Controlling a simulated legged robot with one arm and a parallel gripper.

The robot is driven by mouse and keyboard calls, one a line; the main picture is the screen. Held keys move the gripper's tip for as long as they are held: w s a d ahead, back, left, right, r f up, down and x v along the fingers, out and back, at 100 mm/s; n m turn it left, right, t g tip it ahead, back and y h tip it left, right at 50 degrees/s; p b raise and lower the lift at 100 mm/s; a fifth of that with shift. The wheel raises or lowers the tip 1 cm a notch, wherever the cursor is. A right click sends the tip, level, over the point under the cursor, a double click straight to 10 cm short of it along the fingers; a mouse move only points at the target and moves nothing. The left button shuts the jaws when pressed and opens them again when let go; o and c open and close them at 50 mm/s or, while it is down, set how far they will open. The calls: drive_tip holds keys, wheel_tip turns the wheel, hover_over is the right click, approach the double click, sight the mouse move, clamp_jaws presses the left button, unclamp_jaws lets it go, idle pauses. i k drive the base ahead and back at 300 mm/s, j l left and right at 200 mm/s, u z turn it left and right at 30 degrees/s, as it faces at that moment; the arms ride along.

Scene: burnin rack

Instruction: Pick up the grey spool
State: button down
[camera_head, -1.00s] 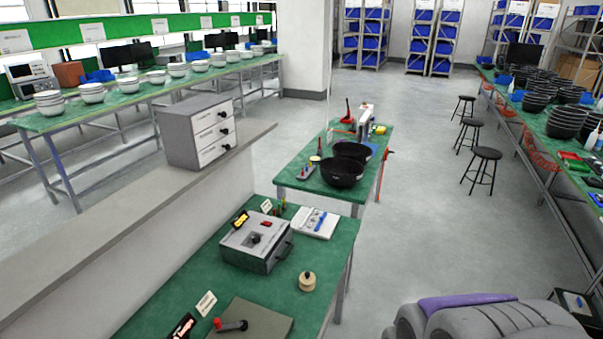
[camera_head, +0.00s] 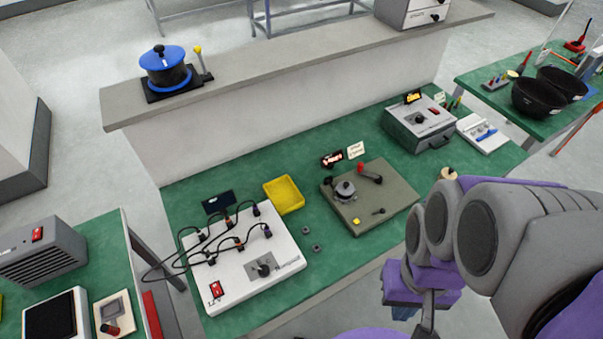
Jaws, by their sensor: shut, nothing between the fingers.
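I cannot single out a grey spool for sure. A grey round piece with a dark knob (camera_head: 345,191) sits on the olive-grey plate (camera_head: 390,205) on the green bench. Two small dark grey round pieces, one nearer the back (camera_head: 306,230) and one nearer the front (camera_head: 317,248), lie on the bench left of the plate. A beige spool-like piece (camera_head: 449,173) shows partly behind my arm at the plate's right. My gripper (camera_head: 427,318) appears at the lower right, below the purple wrist part, shut and empty, apart from these pieces.
A white box with black cables (camera_head: 245,285) and a yellow tray (camera_head: 284,194) stand on the bench's left part. A grey control box (camera_head: 418,125) stands at the back right. A wall ledge (camera_head: 300,60) carries a blue-lidded pot (camera_head: 166,66). Green bench shows between the tray and plate.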

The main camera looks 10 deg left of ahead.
sight(345, 191)
drive_tip(key=u, duration=0.2)
drive_tip(key=l+u, duration=0.15)
drive_tip(key=l, duration=0.4)
drive_tip(key=k+l+u, duration=0.15)
drive_tip(key=l, duration=0.4)
drive_tip(key=l+u, duration=0.15)
drive_tip(key=l, duration=0.45)
